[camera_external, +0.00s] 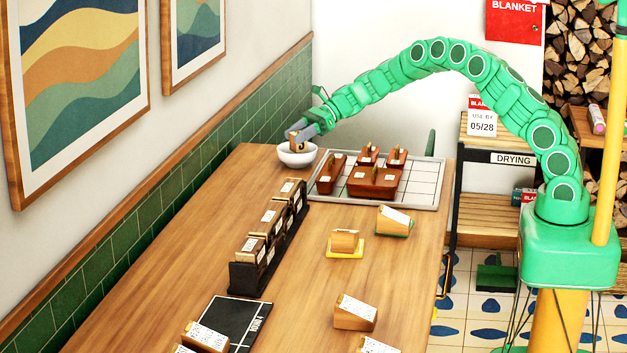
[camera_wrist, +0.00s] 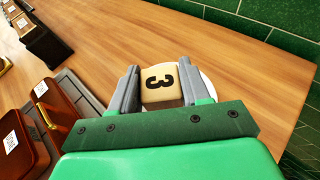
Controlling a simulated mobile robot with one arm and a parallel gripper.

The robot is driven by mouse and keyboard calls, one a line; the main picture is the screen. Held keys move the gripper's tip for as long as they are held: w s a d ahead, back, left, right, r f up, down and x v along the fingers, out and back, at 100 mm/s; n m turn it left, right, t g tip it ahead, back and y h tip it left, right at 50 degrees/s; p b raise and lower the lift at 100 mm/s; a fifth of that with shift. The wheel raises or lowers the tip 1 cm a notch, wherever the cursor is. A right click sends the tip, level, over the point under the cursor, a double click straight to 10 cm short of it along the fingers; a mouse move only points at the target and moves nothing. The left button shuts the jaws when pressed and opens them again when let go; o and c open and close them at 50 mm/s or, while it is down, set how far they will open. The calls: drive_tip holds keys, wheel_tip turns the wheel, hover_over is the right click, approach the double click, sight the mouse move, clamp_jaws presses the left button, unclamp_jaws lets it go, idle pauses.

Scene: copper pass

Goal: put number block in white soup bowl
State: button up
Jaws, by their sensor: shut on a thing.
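The number block (camera_wrist: 159,83) is cream with a black 3 on its face, seen in the wrist view between the two grey fingers. My gripper (camera_external: 297,136) is shut on it. In the external view the block (camera_external: 297,146) shows as a small tan shape at the fingertips, directly over the white soup bowl (camera_external: 297,157) at the far end of the table. I cannot tell whether the block touches the bowl. In the wrist view only part of the white bowl's rim (camera_wrist: 206,83) shows; the block and gripper hide the rest.
A grey tray (camera_external: 428,186) with several brown wooden boxes (camera_external: 373,181) stands right of the bowl. A black rack (camera_external: 245,277) of boxes runs along the table's left. The green tiled wall (camera_external: 196,164) is close behind the bowl. Table space between rack and tray is clear.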

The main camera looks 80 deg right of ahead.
drive_tip(key=shift+w+f, duration=0.2)
drive_tip(key=shift+f, duration=1.55)
drive_tip(key=shift+f, duration=0.15)
drive_tip(key=o, duration=1.1)
drive_tip(key=shift+c, duration=0.2)
drive_tip(key=shift+d, duration=0.1)
